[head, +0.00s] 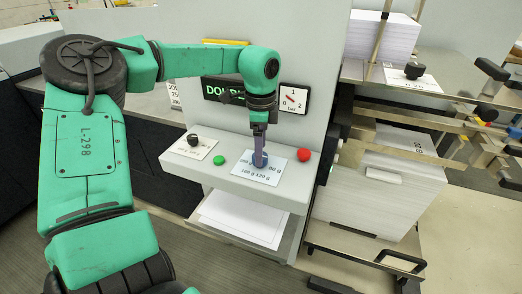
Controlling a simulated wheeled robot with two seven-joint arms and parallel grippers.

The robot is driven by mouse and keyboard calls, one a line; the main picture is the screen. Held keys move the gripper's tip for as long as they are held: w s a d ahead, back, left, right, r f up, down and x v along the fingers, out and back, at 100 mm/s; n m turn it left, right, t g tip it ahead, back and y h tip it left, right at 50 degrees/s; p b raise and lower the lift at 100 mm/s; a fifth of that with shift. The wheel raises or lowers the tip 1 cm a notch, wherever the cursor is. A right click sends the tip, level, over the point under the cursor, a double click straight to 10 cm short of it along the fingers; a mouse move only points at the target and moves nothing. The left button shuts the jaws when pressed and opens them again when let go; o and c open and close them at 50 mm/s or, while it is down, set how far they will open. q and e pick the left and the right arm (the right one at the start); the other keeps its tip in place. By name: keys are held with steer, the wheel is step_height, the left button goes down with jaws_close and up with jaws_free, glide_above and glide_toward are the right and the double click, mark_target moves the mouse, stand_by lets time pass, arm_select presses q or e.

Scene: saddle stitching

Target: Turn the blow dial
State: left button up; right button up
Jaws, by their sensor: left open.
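My green left arm comes in from the left, and its left gripper (260,152) points straight down at the grey control shelf (240,188). The gripper is open. Its fingers are at a small blue dial (261,161) on a white plate (258,178) marked with paper weights in g. The fingers hide much of the dial, and I cannot tell whether they touch it. A black knob (193,139) sits on another white plate at the left of the shelf. No readable label here names the blow dial. My right gripper is not in view.
A green button (218,160) and a red button (304,154) flank the dial plate closely. Behind are a dark display (222,89) and a round-scale gauge (293,98) with a red needle. Another black knob (414,70) and paper stacks (378,190) stand at the right.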

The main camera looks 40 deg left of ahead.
arm_select(q)
steer(key=shift+f, duration=0.6)
steer(key=shift+s+f, duration=0.2)
steer(key=shift+f, duration=0.05)
steer(key=shift+c, duration=0.6)
jaws_close()
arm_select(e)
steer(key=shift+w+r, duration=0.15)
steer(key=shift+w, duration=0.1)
